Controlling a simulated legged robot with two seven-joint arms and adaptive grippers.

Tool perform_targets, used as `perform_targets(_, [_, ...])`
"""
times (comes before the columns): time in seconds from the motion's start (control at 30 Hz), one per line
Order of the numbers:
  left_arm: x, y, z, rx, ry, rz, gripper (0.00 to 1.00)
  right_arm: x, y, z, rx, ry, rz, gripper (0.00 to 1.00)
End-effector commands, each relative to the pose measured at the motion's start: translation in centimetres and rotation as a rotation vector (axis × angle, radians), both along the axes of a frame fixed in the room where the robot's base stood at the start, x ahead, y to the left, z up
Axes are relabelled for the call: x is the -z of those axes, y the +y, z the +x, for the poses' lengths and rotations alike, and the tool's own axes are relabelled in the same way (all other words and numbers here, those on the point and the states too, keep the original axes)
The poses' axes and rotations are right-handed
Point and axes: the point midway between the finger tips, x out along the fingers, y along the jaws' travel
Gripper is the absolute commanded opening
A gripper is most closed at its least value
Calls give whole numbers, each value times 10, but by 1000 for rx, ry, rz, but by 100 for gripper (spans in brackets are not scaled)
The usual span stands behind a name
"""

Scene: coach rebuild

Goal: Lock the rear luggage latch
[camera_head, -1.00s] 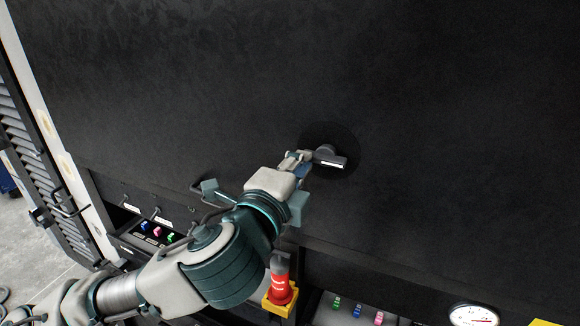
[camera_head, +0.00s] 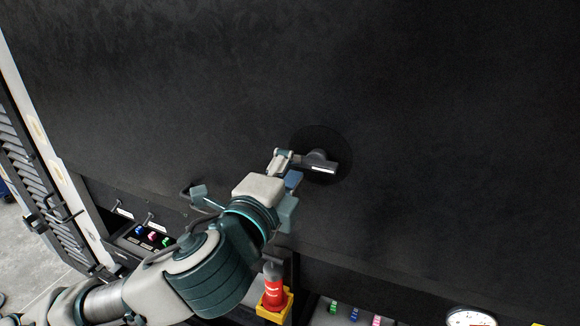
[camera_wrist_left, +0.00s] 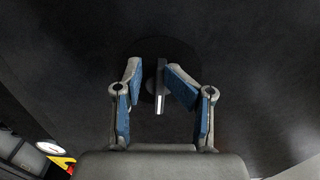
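The luggage latch is a dark grey handle (camera_head: 320,165) with a pale strip, set on a round dark recess (camera_head: 336,145) in a large black panel. In the left wrist view the handle (camera_wrist_left: 160,88) lies between the two fingers. My left gripper (camera_head: 289,168) is at the left end of the handle. In the left wrist view my left gripper (camera_wrist_left: 152,76) has its blue-padded fingers apart, around the handle. The right fingertip looks close to the handle; I cannot tell whether it touches. My right gripper is not in view.
Coloured switches (camera_head: 152,236) sit at lower left, and a round gauge (camera_head: 471,317) at lower right. A slatted shutter (camera_head: 30,190) stands at the far left.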

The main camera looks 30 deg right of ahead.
Motion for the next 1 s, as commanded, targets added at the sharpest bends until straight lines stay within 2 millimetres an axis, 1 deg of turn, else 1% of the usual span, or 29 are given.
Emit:
perform_targets(0.1, [1, 0, 2, -4, 2, 1, 38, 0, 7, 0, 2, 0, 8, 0])
perform_targets(0.17, [1, 0, 2, -4, 2, 1, 38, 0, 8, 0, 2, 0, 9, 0])
perform_targets(0.23, [1, 0, 1, -3, 2, 1, 38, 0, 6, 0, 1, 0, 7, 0])
perform_targets(0.3, [1, 1, 1, -3, 1, 2, 38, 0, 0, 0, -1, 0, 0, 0])
perform_targets(0.37, [0, 4, -2, -2, 1, 1, 38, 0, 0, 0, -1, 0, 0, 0])
perform_targets(0.47, [0, 14, -11, -2, -1, 1, 38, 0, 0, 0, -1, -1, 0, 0])
perform_targets(0.8, [-1, 73, -59, -3, -5, -4, 38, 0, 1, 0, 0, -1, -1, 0])
perform_targets(0.9, [-1, 85, -69, -3, -2, -4, 38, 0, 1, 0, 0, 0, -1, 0])
perform_targets(1.0, [0, 91, -74, -5, -1, -4, 38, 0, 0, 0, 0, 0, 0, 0])
